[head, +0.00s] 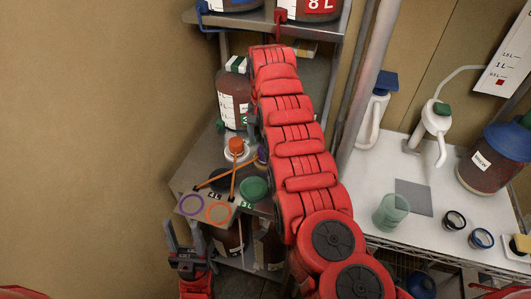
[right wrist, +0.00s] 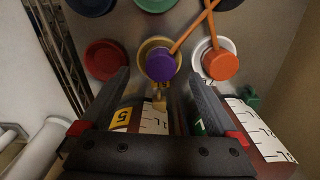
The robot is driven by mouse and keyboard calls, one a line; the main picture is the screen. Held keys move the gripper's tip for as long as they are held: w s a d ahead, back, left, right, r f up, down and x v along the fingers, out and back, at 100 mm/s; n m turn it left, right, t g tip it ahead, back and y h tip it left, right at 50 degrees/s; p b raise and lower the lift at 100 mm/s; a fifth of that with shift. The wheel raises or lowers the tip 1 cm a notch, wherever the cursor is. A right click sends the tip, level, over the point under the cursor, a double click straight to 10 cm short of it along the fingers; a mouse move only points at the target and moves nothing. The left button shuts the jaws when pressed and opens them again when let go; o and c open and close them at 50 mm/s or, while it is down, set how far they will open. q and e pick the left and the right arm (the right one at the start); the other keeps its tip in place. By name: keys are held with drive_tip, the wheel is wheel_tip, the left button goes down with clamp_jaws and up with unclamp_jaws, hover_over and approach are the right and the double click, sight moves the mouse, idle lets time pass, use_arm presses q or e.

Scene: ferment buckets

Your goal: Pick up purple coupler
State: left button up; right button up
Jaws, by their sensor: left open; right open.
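The purple coupler (right wrist: 162,66) sits upright over a yellow-gold lid in the right wrist view, with an orange rod running up from it. In the head view only a sliver of the purple coupler (head: 262,154) shows beside my red right arm. My right gripper (right wrist: 157,78) is open, its two dark fingers on either side of the line to the coupler. I cannot tell if the fingertips reach beside it; nothing is between them in a grip. My left gripper (head: 185,240) is open and empty, low in front of the shelf.
An orange coupler (right wrist: 220,66) on a white lid stands right of the purple one. Red, green and blue lids surround them. Labelled jars stand close under my right fingers. The shelf front has a purple ring (head: 191,204) and an orange ring (head: 218,212). A labelled bottle (head: 233,98) stands behind.

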drive_tip(key=shift+w+f, duration=0.1)
drive_tip(key=shift+f, duration=0.5)
drive_tip(key=shift+f+p, duration=0.2)
drive_tip(key=shift+p, duration=0.25)
wheel_tip(320, 180, down, 4)
drive_tip(key=shift+r+p, duration=0.1)
drive_tip(key=shift+p, duration=0.8)
drive_tip(key=shift+f, duration=0.5)
clamp_jaws()
drive_tip(key=shift+r, duration=0.15)
